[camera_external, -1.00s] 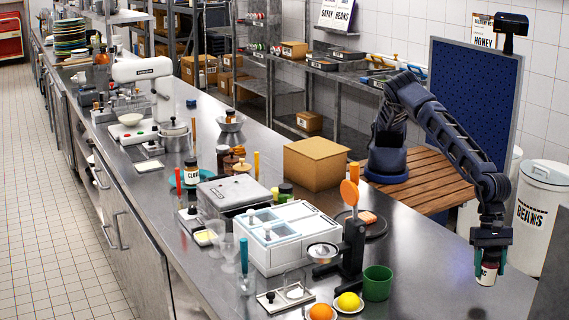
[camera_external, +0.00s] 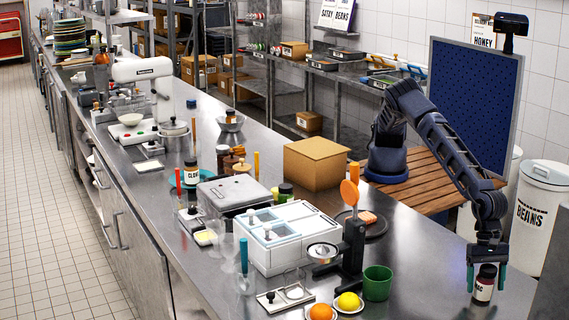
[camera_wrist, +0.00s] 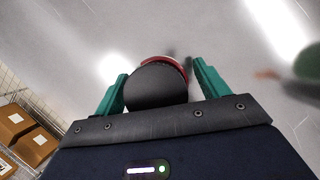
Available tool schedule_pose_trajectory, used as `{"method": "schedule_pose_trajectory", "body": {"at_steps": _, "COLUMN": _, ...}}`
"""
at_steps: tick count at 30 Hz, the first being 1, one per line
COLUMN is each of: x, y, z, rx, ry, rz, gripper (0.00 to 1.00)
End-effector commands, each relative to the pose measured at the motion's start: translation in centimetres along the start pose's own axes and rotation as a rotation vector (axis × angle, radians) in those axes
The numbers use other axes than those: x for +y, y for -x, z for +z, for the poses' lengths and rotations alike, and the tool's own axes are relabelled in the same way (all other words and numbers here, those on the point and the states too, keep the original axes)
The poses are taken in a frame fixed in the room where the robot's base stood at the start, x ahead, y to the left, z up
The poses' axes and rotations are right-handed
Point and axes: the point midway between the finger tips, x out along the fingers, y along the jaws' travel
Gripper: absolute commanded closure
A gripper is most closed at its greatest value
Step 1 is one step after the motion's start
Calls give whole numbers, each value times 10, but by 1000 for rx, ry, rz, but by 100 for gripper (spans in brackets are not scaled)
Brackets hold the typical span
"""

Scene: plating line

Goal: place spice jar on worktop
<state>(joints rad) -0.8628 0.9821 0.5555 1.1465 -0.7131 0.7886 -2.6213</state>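The spice jar (camera_external: 484,284) has a dark lid, a red band and a white label. It stands upright on the steel worktop (camera_external: 425,268) near its right end. My gripper (camera_external: 486,279) is above it, pointing down, with one green finger on each side of the jar. The fingers are spread, with a gap at the sides of the jar. In the wrist view the dark round lid (camera_wrist: 157,86) sits between the open fingers and hides most of the jar.
A green cup (camera_external: 377,283), a lemon (camera_external: 349,301) and an orange (camera_external: 320,312) are left of the jar. A black stand with an orange disc (camera_external: 349,192) rises behind them. The worktop around the jar is clear.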

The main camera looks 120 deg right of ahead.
Motion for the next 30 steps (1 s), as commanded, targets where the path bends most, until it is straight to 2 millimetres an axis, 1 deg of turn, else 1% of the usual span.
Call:
{"method": "schedule_pose_trajectory", "body": {"at_steps": 5, "x": 0, "y": 2, "z": 1, "rx": 0, "ry": 0, "rz": 0, "gripper": 26}}
{"method": "schedule_pose_trajectory", "body": {"at_steps": 8, "x": 0, "y": 8, "z": 2, "rx": 0, "ry": 0, "rz": 0, "gripper": 26}}
{"method": "schedule_pose_trajectory", "body": {"at_steps": 11, "x": 0, "y": 22, "z": 2, "rx": -2, "ry": -1, "rz": 0, "gripper": 26}}
{"method": "schedule_pose_trajectory", "body": {"at_steps": 18, "x": 0, "y": 68, "z": 2, "rx": -2, "ry": 0, "rz": -1, "gripper": 26}}
{"method": "schedule_pose_trajectory", "body": {"at_steps": 22, "x": -1, "y": 91, "z": 2, "rx": -3, "ry": 0, "rz": -1, "gripper": 26}}
{"method": "schedule_pose_trajectory", "body": {"at_steps": 27, "x": 0, "y": 112, "z": 1, "rx": -1, "ry": -1, "rz": 0, "gripper": 26}}
{"method": "schedule_pose_trajectory", "body": {"at_steps": 30, "x": 0, "y": 119, "z": 1, "rx": 0, "ry": 0, "rz": 0, "gripper": 26}}
